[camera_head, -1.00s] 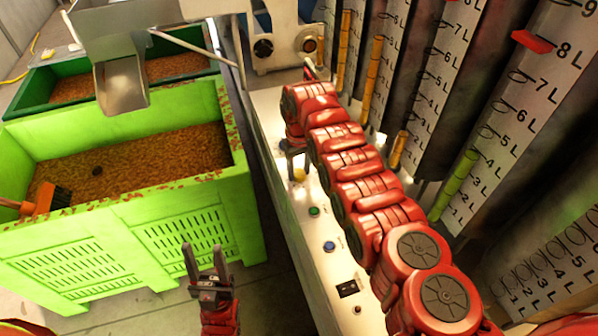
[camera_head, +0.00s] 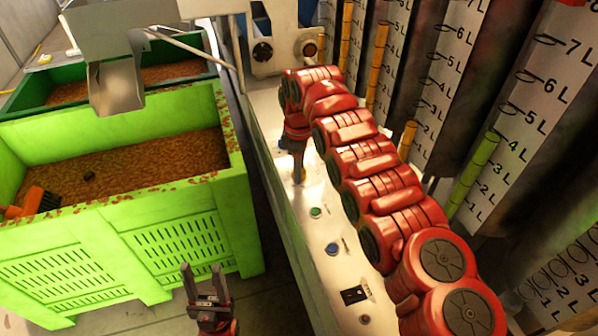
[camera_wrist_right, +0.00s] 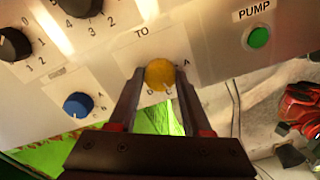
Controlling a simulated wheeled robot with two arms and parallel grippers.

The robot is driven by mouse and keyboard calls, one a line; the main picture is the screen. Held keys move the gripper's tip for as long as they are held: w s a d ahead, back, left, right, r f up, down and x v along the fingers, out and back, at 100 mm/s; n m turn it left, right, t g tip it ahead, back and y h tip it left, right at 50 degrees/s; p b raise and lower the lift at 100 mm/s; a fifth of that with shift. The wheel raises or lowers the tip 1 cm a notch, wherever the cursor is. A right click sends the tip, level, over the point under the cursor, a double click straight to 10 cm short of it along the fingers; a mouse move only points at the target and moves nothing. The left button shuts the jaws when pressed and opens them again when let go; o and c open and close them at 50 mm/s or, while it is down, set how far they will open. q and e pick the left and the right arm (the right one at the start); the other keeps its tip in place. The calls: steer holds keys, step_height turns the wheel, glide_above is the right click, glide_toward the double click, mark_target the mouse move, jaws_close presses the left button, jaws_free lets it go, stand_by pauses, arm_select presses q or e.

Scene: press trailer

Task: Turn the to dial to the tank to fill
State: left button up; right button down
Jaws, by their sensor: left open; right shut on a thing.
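The yellow TO dial (camera_wrist_right: 160,73) is on the pale control panel (camera_wrist_right: 215,78), with letters printed around it. The letter A shows at its right; where its pointer stands is unclear. My right gripper (camera_wrist_right: 159,77) has one finger on each side of the dial and is shut on it. In the head view my right gripper (camera_head: 298,170) reaches down to the panel and partly covers the dial. My left gripper (camera_head: 205,280) is open and empty, low in front of the green crate.
In the wrist view a blue dial (camera_wrist_right: 77,104), black dials (camera_wrist_right: 14,45) and a green PUMP button (camera_wrist_right: 259,37) surround the TO dial. A bright green crate (camera_head: 180,195) of brown grain stands left. Scaled tanks (camera_head: 530,110) with coloured level tubes line the right.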

steer(key=n, duration=0.3)
steer(key=shift+n, duration=0.4)
steer(key=n, duration=0.3)
steer(key=shift+n, duration=0.3)
steer(key=n, duration=0.3)
steer(key=shift+n, duration=2.2)
steer(key=shift+c, duration=1.7)
jaws_free()
